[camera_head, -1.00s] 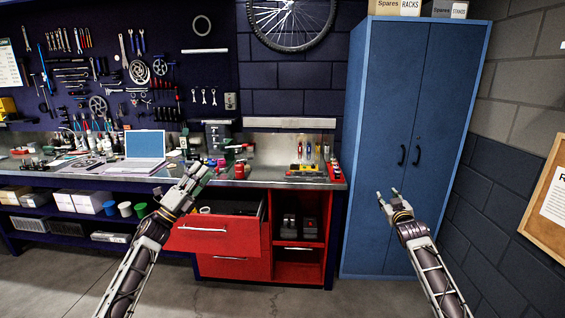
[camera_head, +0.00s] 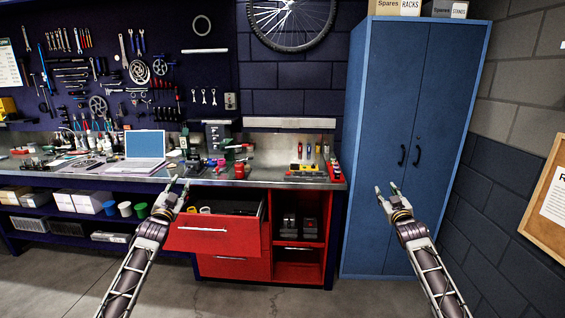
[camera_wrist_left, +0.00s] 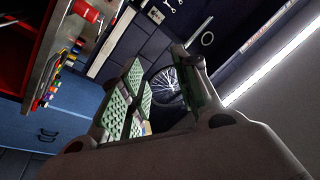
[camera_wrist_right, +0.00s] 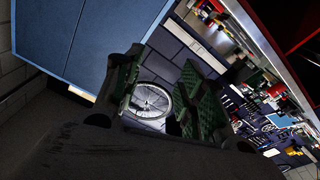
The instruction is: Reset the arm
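My left gripper (camera_head: 178,185) is raised in front of the workbench, just left of the open red drawer (camera_head: 213,235). Its fingers stand apart with nothing between them, and its green finger pads also show in the left wrist view (camera_wrist_left: 165,95). My right gripper (camera_head: 386,190) is raised in front of the blue cabinet (camera_head: 385,150). Its fingers are apart and empty, and its green pads also show in the right wrist view (camera_wrist_right: 165,95). Neither gripper touches anything that I can see.
The metal workbench top (camera_head: 250,182) holds a laptop (camera_head: 146,147), a vise and small tools. The red drawer juts out in front of the bench. A shelf (camera_head: 66,208) with boxes is at lower left. The floor (camera_head: 310,300) between my arms is clear.

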